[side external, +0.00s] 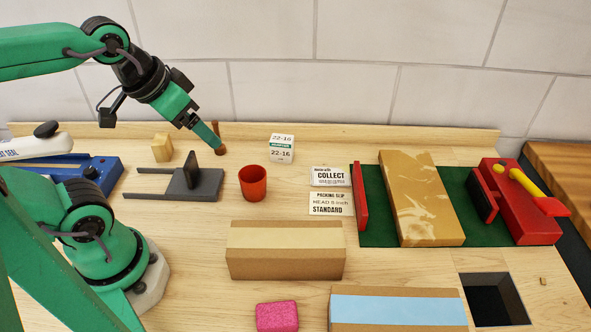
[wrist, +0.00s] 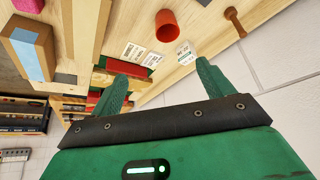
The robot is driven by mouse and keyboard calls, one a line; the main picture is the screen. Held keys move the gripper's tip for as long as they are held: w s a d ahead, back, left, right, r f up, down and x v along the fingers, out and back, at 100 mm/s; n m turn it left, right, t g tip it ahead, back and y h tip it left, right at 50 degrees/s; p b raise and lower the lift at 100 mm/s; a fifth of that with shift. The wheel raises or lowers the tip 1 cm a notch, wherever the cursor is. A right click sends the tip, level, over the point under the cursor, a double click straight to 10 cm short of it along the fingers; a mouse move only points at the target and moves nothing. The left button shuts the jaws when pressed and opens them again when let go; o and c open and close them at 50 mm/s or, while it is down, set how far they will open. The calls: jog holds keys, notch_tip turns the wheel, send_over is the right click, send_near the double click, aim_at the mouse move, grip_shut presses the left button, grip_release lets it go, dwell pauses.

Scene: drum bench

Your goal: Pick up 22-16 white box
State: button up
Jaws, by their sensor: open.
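The white box (side external: 281,148) marked 22-16 with a green band stands upright on the bench near the back edge, right of the brown peg. In the wrist view the white box (wrist: 186,53) lies beyond my gripper's right finger, beside the red cup. My gripper (side external: 217,148) is raised at the left of the white box, its tip near the brown peg in the side view. In the wrist view its two green fingers (wrist: 165,85) are spread wide with nothing between them. My gripper is apart from the white box.
A brown peg (side external: 219,140), a grey stand (side external: 188,184) and a wooden block (side external: 162,148) are at left. Cardboard boxes (side external: 285,262) lie in front. A red clamp (side external: 520,222) is at right.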

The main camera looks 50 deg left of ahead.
jog(key=n+g, duration=0.6)
jog(key=n, duration=0.1)
send_over(281, 139)
notch_tip(281, 139, down, 15)
jog(key=shift+s+f, duration=0.1)
jog(key=shift+f, duration=0.25)
jog(key=shift+f, duration=0.1)
jog(key=shift+f, duration=1.2)
jog(key=shift+f, duration=0.1)
